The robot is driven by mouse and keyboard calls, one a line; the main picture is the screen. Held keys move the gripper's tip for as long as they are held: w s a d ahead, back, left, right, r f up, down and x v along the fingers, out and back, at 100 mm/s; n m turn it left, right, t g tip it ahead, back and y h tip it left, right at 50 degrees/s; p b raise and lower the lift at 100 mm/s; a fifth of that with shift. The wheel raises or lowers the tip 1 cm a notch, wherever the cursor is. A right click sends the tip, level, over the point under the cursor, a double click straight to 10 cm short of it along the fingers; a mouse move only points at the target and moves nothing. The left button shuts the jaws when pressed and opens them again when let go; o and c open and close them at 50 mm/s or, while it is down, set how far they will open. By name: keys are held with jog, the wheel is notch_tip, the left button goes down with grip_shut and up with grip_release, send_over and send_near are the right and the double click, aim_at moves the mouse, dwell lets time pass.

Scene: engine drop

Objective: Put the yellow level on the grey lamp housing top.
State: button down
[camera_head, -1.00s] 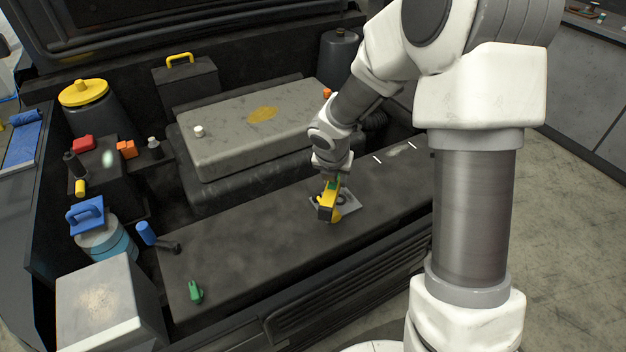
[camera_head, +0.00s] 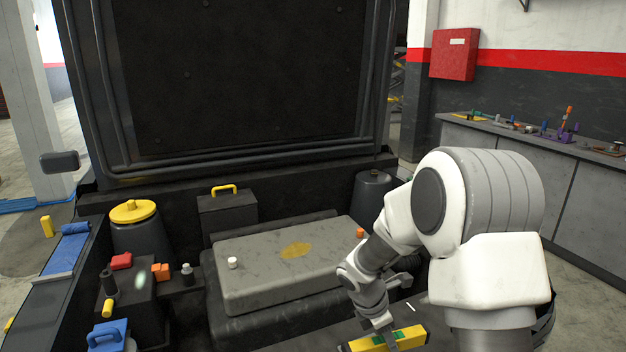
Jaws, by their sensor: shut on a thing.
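The yellow level (camera_head: 411,335) is at the bottom of the view, a long yellow bar with green parts, lying slightly aslant. My gripper (camera_head: 388,335) is shut on it near its middle, from above. The bar's lower edge is close to the picture's bottom, and how high it is above the dark front ledge is hard to tell. The pale grey box-like housing that showed at the lower left in the earlier frame is out of view now, so the lamp housing top cannot be seen.
At left are a yellow-lidded reservoir (camera_head: 134,212), red (camera_head: 121,261) and orange (camera_head: 160,271) pieces and a blue-handled item (camera_head: 107,335). The raised hood (camera_head: 240,80) stands behind.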

jog(key=m+g, duration=0.1)
jog(key=m, duration=0.1)
jog(key=s+m+g, duration=0.1)
jog(key=m, duration=0.1)
jog(key=shift+d+f+m, duration=0.15)
jog(key=shift+m, duration=0.15)
jog(key=s+a+m+g+y, duration=0.1)
jog(key=m, duration=0.4)
jog(key=s+a+m+g+y+p, duration=0.1)
jog(key=s+m+y, duration=0.1)
jog(key=m, duration=0.3)
jog(key=s+a+m+g+y, duration=0.1)
jog(key=m, duration=0.5)
jog(key=shift+s+r+g, duration=0.15)
jog(key=shift+r+g, duration=0.05)
jog(key=shift+g, duration=0.2)
